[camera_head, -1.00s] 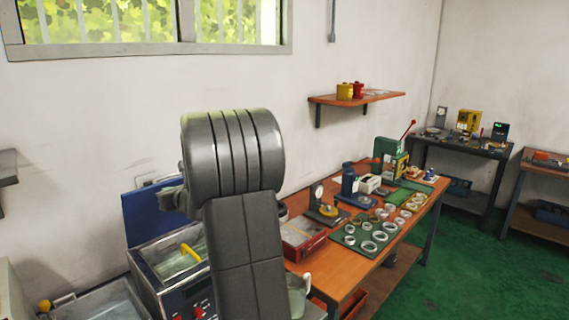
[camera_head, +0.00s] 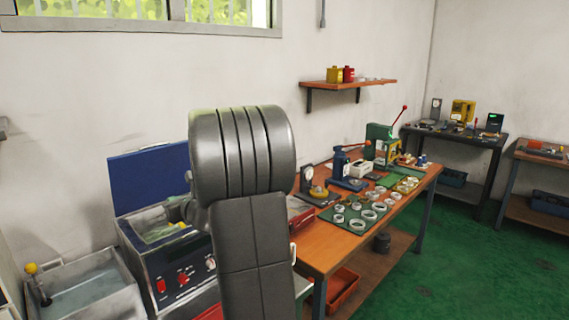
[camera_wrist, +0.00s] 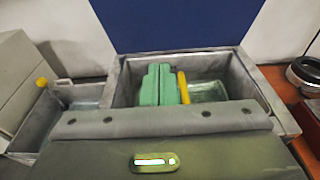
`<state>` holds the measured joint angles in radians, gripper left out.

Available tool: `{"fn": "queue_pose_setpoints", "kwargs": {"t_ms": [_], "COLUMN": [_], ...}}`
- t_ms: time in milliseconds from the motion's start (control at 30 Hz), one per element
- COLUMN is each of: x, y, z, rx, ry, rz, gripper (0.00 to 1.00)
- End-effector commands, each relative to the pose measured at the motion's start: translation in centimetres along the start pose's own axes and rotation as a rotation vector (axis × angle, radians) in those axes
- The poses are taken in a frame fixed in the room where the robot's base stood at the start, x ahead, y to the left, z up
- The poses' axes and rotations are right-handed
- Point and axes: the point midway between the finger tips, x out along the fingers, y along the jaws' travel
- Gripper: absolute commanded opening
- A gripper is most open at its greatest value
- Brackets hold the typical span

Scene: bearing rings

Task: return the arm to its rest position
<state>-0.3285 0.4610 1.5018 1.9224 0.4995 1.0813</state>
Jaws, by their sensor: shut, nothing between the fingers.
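My gripper (camera_wrist: 159,72) shows in the wrist view as two green fingers side by side, shut with nothing between them. Its grey body fills the bottom of that view. The fingers appear over the open tank (camera_wrist: 246,82) of the cleaning machine; the height between them cannot be told.
The cleaner (camera_head: 165,269) has a raised blue lid (camera_head: 150,180) and a yellow basket handle (camera_wrist: 184,88). A water basin (camera_head: 92,285) stands left of it. Green floor lies open at right.

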Motion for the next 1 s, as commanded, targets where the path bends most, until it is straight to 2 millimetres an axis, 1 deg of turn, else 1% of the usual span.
{"fn": "queue_pose_setpoints", "kwargs": {"t_ms": [33,400,1000], "x": [0.0,-0.2,-0.2], "y": [0.0,-0.1,-0.1], "z": [-0.9,-3.7,-6.9], "rx": [-0.001,0.002,0.0], "ry": [-0.001,-0.026,-0.159], "rz": [0.0,0.0,-0.001], "gripper": [0.0,0.0,0.0]}}
